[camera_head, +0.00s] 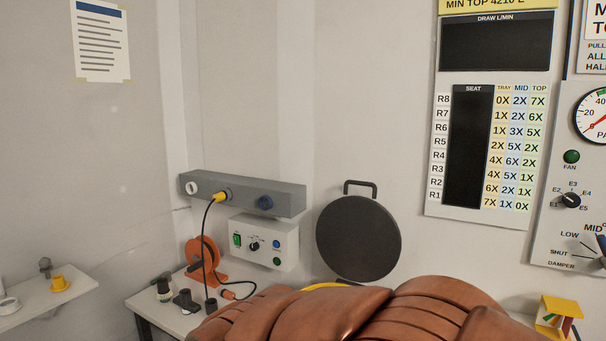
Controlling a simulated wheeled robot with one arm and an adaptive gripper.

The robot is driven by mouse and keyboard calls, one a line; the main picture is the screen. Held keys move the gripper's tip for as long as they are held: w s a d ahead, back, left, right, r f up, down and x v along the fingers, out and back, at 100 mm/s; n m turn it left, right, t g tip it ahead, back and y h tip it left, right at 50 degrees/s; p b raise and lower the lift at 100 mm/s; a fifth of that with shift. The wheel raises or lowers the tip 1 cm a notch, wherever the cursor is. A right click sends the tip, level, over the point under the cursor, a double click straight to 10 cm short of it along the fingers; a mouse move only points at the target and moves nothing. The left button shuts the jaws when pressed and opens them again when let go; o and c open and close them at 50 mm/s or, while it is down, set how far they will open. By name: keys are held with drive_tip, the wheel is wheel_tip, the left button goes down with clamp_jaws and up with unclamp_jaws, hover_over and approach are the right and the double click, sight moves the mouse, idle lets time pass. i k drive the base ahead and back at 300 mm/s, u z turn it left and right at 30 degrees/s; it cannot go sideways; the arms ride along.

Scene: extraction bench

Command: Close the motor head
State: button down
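No part in view is labelled as the motor head. The closest match is a dark round lid-like disc (358,238) with a handle (360,187) on its top edge. It stands upright near the back wall, facing me. Its lower edge is close behind a large copper-brown segmented shape (360,314) in the foreground, and I cannot tell what the disc is attached to. A yellow edge (324,286) shows just behind the copper-brown shape. My gripper is not in view.
A grey control box (264,243) and grey rail (243,193) are on the wall left of the disc. A black cable runs from a yellow plug (221,197). An orange reel (203,254) stands on the bench (150,304). A panel with gauges (575,205) is at right.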

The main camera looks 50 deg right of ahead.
sight(359, 239)
drive_tip(key=z, duration=0.1)
drive_tip(key=i, duration=0.75)
drive_tip(key=z, duration=0.95)
drive_tip(key=i, duration=0.6)
drive_tip(key=z, duration=0.65)
